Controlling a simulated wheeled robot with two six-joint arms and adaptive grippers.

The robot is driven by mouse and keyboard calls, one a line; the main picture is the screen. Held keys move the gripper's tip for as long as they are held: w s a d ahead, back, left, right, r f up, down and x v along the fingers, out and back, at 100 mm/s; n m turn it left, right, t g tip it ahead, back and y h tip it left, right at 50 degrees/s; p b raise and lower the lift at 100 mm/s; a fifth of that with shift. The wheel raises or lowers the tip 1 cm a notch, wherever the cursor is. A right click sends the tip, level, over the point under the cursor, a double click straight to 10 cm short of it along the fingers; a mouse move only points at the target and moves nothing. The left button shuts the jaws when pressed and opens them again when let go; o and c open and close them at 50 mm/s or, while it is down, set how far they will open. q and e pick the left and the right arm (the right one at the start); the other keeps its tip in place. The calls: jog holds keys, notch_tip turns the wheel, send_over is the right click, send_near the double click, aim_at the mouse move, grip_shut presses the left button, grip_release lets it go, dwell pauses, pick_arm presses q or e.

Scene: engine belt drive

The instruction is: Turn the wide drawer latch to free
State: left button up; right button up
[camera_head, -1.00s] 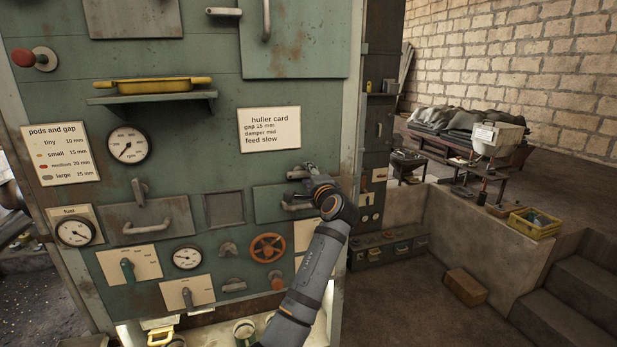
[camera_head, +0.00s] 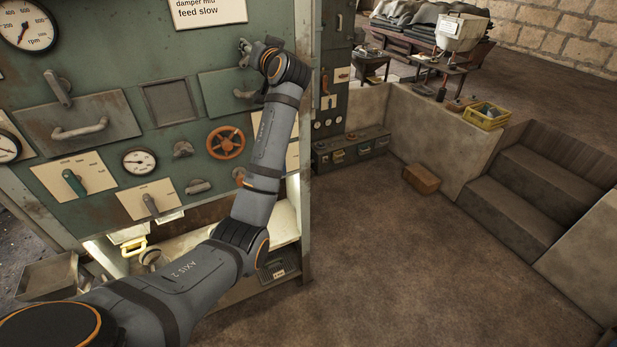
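Two latched drawers show on the green machine front. The left drawer (camera_head: 112,112) has a bar handle, and its grey latch (camera_head: 58,88) above hangs near upright, slightly tilted. The right drawer (camera_head: 215,92) is partly behind my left arm. Its small latch (camera_head: 243,46) shows just left of my wrist. The arm hides part of this drawer, so I cannot tell surely which is wider. My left gripper (camera_head: 266,50) is at the right drawer's latch, mostly hidden by its own wrist. I cannot see whether its fingers touch the latch. My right gripper is out of view.
An orange handwheel (camera_head: 226,142), a gauge (camera_head: 139,161) and a green lever (camera_head: 74,182) sit below the drawers. A metal tray (camera_head: 48,278) stands at lower left. The floor right of the machine is open, with a brown box (camera_head: 421,179) and steps (camera_head: 520,190) beyond.

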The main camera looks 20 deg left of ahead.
pick_arm(q)
jog(key=s+d+n+b, duration=0.4)
jog(key=s+d+b, duration=0.2)
jog(key=s+d, duration=0.2)
jog(key=w+d+f+m+h, duration=0.1)
jog(key=w+f+m+h, duration=0.15)
jog(key=w+f, duration=0.45)
jog(key=w+d+f+m+h, duration=0.1)
jog(key=w+d+f+m, duration=0.15)
jog(key=f, duration=0.85)
notch_tip(320, 180, down, 20)
jog(key=w+d+m+h, duration=0.1)
jog(key=m+h, duration=0.2)
jog(key=shift+w+d+m, duration=0.15)
jog(key=shift+d+m, duration=0.15)
jog(key=shift+r+h, duration=0.15)
jog(key=shift+h, duration=0.1)
